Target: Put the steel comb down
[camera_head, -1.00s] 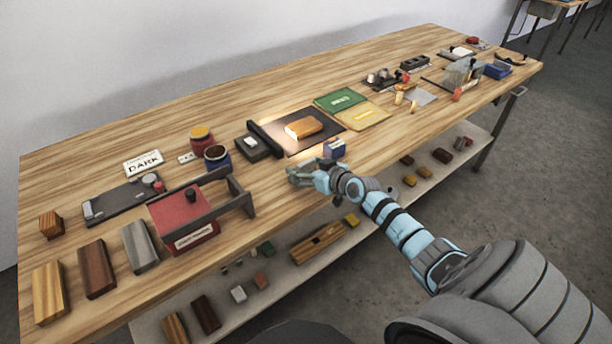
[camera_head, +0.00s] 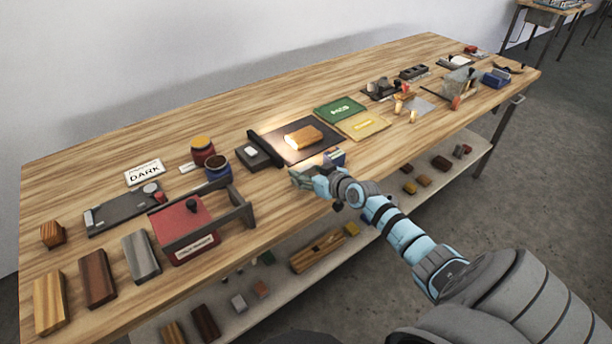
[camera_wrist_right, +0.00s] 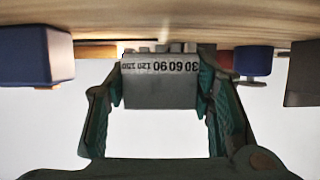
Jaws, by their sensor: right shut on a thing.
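The steel comb (camera_wrist_right: 160,82) is a grey metal block with black numbers 30 to 150, upside down in the right wrist view. My right gripper (camera_wrist_right: 162,72) is shut on it, one finger on each side. The comb's toothed edge is close to the wooden table top; I cannot tell whether it touches. In the head view my right gripper (camera_head: 299,178) is at the bench's front edge, in front of the lit dark mat, and the comb cannot be made out there. My left gripper is not in view.
A blue block (camera_head: 335,157) stands just right of my right gripper. Behind is a dark mat (camera_head: 284,152) with a wooden block (camera_head: 304,138). A blue jar (camera_head: 217,167) and red box (camera_head: 187,226) are to the left. Bare wood (camera_head: 262,189) lies left of the gripper.

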